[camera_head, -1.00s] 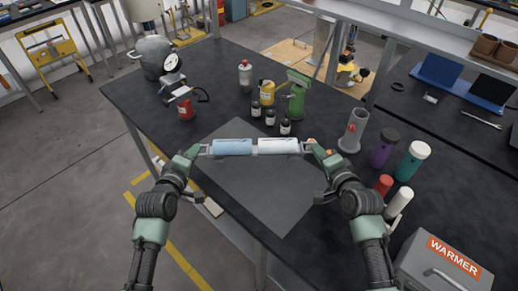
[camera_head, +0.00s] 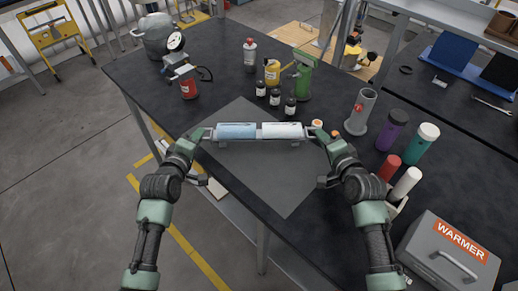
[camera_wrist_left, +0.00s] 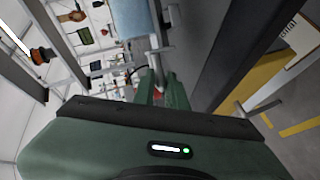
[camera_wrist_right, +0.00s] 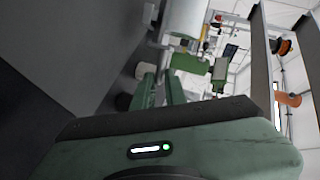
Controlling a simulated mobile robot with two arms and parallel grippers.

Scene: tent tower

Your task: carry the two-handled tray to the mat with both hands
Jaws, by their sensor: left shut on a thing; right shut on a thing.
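The two-handled tray (camera_head: 259,139) lies crosswise above the dark grey mat (camera_head: 268,180) in the head view, carrying a light blue roll (camera_head: 236,131) and a white roll (camera_head: 283,131). It looks roughly level; I cannot tell whether it touches the mat. My left gripper (camera_head: 204,135) is shut on the tray's left handle and my right gripper (camera_head: 315,134) on its right handle. The blue roll shows in the left wrist view (camera_wrist_left: 130,18), the white roll in the right wrist view (camera_wrist_right: 186,16). The fingers partly hide the handles.
Several small dark bottles (camera_head: 275,98) and a green device (camera_head: 302,75) stand behind the mat. A grey cylinder (camera_head: 360,112), purple bottle (camera_head: 390,130) and red cylinder (camera_head: 388,168) stand at its right. A grey warmer box (camera_head: 450,258) is at the near right. The table's front edge is close.

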